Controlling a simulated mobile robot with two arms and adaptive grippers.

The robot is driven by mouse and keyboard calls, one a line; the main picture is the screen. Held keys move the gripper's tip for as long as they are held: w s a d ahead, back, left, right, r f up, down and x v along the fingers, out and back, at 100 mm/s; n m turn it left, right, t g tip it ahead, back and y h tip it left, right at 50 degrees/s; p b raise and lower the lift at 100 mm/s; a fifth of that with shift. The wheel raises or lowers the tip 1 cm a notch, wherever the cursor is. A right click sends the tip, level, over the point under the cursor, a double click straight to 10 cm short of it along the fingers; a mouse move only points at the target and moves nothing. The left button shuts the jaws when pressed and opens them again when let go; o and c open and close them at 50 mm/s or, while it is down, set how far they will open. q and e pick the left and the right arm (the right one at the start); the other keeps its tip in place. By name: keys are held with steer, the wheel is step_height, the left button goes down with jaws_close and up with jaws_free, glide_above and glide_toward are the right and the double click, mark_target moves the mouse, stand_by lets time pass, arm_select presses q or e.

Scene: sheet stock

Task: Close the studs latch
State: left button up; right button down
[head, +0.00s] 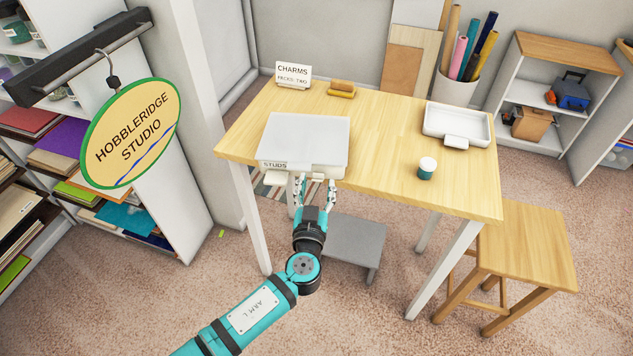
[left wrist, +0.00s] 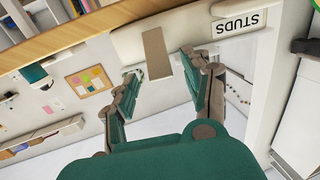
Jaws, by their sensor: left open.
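The studs box (head: 305,138), pale with a flat lid, stands at the front left edge of the wooden table (head: 385,150). Its STUDS label (head: 274,165) is on the front, and reads upside down in the left wrist view (left wrist: 239,22). A flat beige tab (left wrist: 157,53), seemingly the latch, juts from the box front. My left gripper (head: 316,187) is just in front of the box, open and empty. In the left wrist view its fingers (left wrist: 160,70) stand either side of the tab, with gaps. I cannot tell how far the latch is closed. My right gripper is not in view.
A white tray (head: 440,137), a small teal jar with a white lid (head: 426,169), a CHARMS sign (head: 293,75) and a wooden brush-like block (head: 342,88) are on the table. A wooden stool (head: 525,245) stands at the right. A hanging studio sign (head: 130,132) is at the left.

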arm_select(q)
steer(key=shift+w, duration=0.25)
